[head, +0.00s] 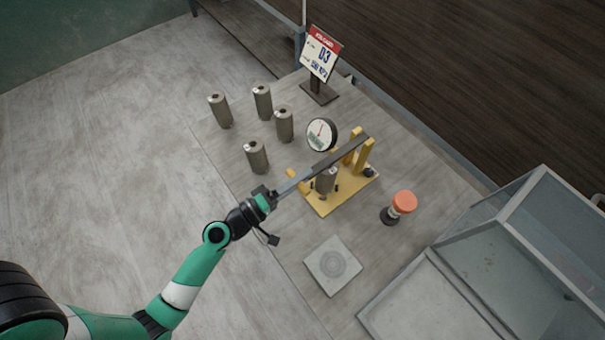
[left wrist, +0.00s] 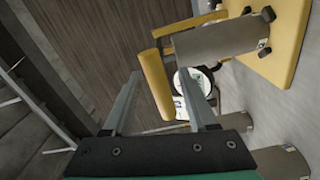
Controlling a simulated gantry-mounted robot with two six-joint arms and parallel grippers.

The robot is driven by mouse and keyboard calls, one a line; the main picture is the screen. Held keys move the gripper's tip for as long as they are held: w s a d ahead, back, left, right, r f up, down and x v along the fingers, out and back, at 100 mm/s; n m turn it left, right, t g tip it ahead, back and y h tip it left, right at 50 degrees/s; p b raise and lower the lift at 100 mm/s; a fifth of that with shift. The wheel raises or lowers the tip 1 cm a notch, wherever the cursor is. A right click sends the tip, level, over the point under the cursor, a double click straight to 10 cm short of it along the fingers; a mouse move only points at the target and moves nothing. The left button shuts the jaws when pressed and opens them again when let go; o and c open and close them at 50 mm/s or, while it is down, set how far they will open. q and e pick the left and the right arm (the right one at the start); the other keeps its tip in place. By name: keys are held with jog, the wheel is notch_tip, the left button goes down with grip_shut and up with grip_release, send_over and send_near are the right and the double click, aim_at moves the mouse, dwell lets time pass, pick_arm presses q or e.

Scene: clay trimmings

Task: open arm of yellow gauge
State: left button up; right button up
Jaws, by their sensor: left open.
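The yellow gauge (head: 323,208) stands on the table with a grey cylinder (head: 326,182) on its base. Its long dark arm (head: 345,150) runs from the yellow posts across over the cylinder, so it looks lowered. A round white dial (head: 321,134) shows behind the arm. My left gripper (head: 307,176) is at the free end of the arm, beside a yellow end piece. In the left wrist view, my left gripper (left wrist: 160,76) is open, and the yellow end piece (left wrist: 156,80) appears between its fingers. Contact cannot be told. My right gripper is out of view.
Several grey cylinders (head: 256,157) stand left of the gauge. A sign (head: 321,55) stands at the back. An orange-topped object (head: 404,202) and a square plate (head: 333,265) lie to the right and front. A clear-walled bin (head: 420,300) is at lower right.

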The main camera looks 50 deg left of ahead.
pick_arm(q)
jog(key=shift+w, duration=0.4)
grip_shut()
dwell(1.2)
